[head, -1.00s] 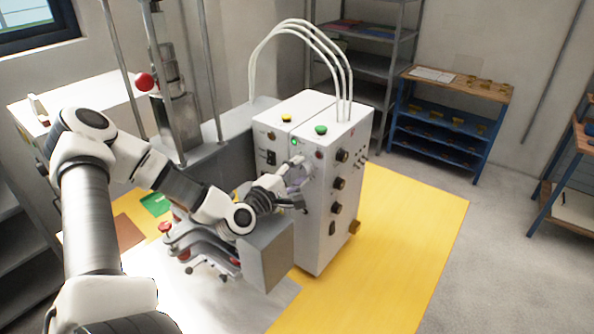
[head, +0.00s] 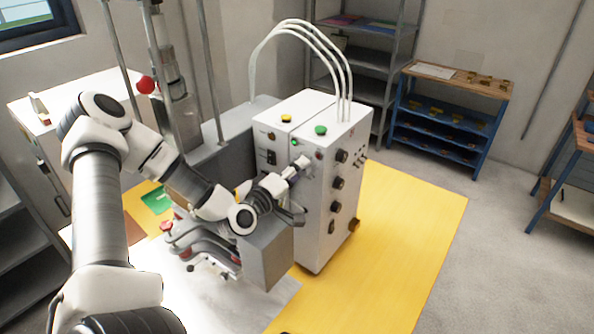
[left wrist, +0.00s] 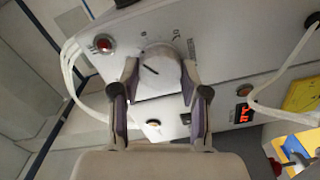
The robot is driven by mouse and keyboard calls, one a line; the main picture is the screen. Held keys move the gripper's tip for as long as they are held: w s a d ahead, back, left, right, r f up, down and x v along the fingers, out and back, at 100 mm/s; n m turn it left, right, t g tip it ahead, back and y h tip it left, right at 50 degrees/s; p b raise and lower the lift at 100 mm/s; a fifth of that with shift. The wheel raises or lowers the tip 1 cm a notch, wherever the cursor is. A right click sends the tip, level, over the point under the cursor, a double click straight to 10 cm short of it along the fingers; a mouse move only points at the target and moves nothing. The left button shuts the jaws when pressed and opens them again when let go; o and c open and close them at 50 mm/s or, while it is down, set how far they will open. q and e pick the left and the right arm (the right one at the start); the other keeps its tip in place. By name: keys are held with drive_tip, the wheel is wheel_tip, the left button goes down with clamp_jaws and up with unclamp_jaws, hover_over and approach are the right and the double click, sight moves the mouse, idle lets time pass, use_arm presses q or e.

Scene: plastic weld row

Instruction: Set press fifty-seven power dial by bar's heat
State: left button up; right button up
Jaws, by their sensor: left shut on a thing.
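The white press cabinet (head: 312,215) stands in the middle of the head view, with knobs down its front face. My left gripper (head: 304,163) is at the upper left of that face. In the left wrist view, its two fingers (left wrist: 160,85) sit on either side of a round pale dial (left wrist: 157,62) with a dark pointer line, and are shut on it. Printed marks show beside the dial, too small to read. The right gripper is not in view.
A red lamp (left wrist: 103,43) is left of the dial. Green (head: 321,130) and yellow (head: 286,118) buttons top the cabinet, with white hoses above. A grey block (head: 266,252) stands in front of it. The yellow floor (head: 410,240) to the right is clear.

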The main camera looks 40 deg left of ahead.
use_arm(q)
drive_tip(key=shift+a+r, duration=0.1)
drive_tip(key=shift+r, duration=0.1)
drive_tip(key=o, duration=1.1)
drive_tip(key=shift+w, duration=0.1)
drive_tip(key=shift+f, duration=0.15)
